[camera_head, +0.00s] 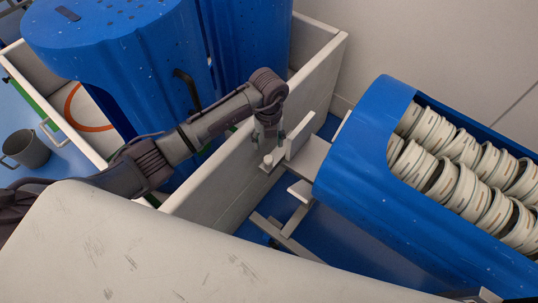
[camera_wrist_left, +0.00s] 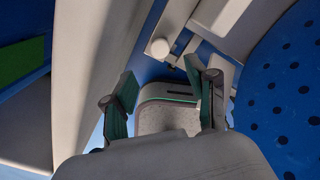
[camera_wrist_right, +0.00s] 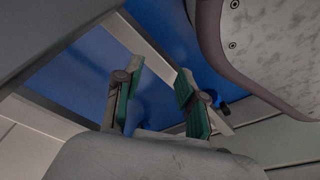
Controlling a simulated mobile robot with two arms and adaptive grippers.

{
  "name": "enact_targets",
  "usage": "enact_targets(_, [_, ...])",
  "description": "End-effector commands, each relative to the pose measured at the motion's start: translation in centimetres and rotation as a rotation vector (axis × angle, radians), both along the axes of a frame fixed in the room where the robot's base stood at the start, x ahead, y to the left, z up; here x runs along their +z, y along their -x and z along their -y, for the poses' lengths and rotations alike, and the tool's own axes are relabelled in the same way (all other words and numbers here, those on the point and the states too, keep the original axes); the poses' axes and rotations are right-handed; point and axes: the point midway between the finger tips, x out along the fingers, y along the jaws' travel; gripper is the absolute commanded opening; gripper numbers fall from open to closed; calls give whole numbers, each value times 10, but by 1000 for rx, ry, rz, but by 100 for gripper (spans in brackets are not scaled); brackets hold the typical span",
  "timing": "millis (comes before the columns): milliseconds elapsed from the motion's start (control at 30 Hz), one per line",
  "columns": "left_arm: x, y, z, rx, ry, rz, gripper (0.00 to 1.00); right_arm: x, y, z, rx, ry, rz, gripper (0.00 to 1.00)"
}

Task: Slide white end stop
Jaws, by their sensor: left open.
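The white end stop (camera_head: 300,135) is an upright white plate on a pale ledge, by the near end of the blue drum carrier (camera_head: 352,150). A small round white knob (camera_head: 268,159) sits beside it; the knob also shows in the left wrist view (camera_wrist_left: 159,47). My left gripper (camera_head: 268,140) points down just left of the plate, above the knob. In the left wrist view its green-padded fingers (camera_wrist_left: 160,80) are apart with nothing held. Whether it touches the plate cannot be told. My right gripper (camera_wrist_right: 159,76) is open and empty over a blue surface.
The carrier holds rows of white tubs (camera_head: 440,150). A long pale wall (camera_head: 230,160) runs beside my left arm. Blue drums (camera_head: 120,60) stand behind it. Pale rails (camera_head: 285,235) lie below the carrier's end.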

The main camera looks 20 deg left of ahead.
Motion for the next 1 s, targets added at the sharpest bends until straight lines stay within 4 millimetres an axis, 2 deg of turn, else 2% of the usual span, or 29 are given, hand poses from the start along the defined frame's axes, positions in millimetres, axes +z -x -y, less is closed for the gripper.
enact_targets(33, [-15, 1, 0, 2, -1, -4, 57, 3, -5, -1, -1, 0, 5, 40])
enact_targets(200, [-50, 1, 0, 1, 1, -3, 57, 21, -19, -3, -4, -2, 19, 40])
enact_targets(400, [-78, 0, 0, 0, 2, -1, 57, 39, -29, -4, -6, -3, 27, 40])
enact_targets(600, [-88, 0, 0, 0, 0, 0, 57, 48, -33, -5, -7, -3, 30, 40])
enact_targets(833, [-88, 0, 0, -1, 1, 0, 57, 49, -33, -5, -7, -3, 31, 40])
enact_targets(867, [-88, 0, 0, -1, 1, 0, 56, 49, -33, -5, -7, -3, 31, 40])
enact_targets(1000, [-88, 0, 0, -1, 1, 0, 32, 48, -33, -5, -7, -3, 31, 40])
